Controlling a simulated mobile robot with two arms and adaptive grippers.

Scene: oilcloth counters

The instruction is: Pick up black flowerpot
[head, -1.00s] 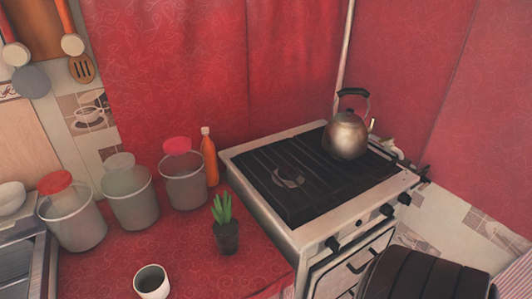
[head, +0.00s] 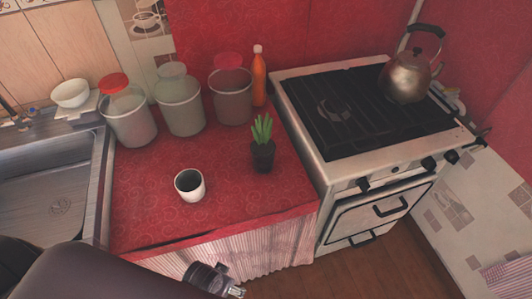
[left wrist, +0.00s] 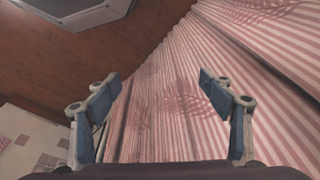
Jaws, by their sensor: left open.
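The black flowerpot (head: 263,157) stands upright on the red counter with a green spiky plant (head: 262,130) in it, near the stove side. My left gripper shows in the left wrist view (left wrist: 165,90) with its two fingers spread wide and nothing between them. In the head view my left arm comes in at the bottom left and ends low in front of the counter, apart from the pot; its fingers are hardly visible there. The pot is not in the left wrist view, which faces the striped curtain. My right gripper is not in view.
A white cup (head: 189,185) stands left of the pot. Several jars and an orange bottle (head: 259,76) line the back. The stove (head: 338,170) with a kettle (head: 407,78) is on the right, a sink (head: 60,185) on the left. A striped curtain (head: 230,250) hangs below the counter.

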